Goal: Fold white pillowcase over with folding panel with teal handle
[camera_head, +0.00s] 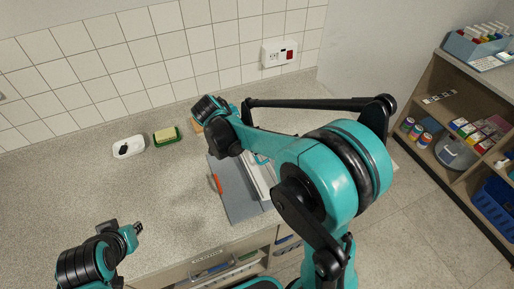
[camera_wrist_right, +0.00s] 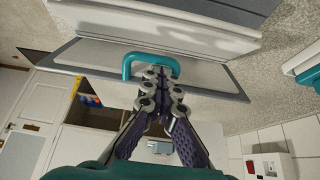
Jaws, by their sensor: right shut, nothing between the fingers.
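In the right wrist view, the teal handle (camera_wrist_right: 152,62) stands on a grey folding panel (camera_wrist_right: 105,58). My right gripper (camera_wrist_right: 157,78) is shut and empty, its fingertips close to the handle; I cannot tell whether they touch it. White layers, apparently the pillowcase (camera_wrist_right: 150,22), lie beyond the panel. In the head view, the grey folding board (camera_head: 234,190) lies on the counter, and a strip of the white pillowcase (camera_head: 260,178) shows beside my right arm. That arm hides most of the cloth and the right gripper. My left gripper (camera_head: 137,228) is low at the left, away from the board; its opening is unclear.
An orange handle (camera_head: 215,184) is on the board's left side. A white dish (camera_head: 129,147) and a green tray with a yellow block (camera_head: 166,136) stand at the back of the counter. The counter left of the board is clear. A shelf unit (camera_head: 465,130) stands at right.

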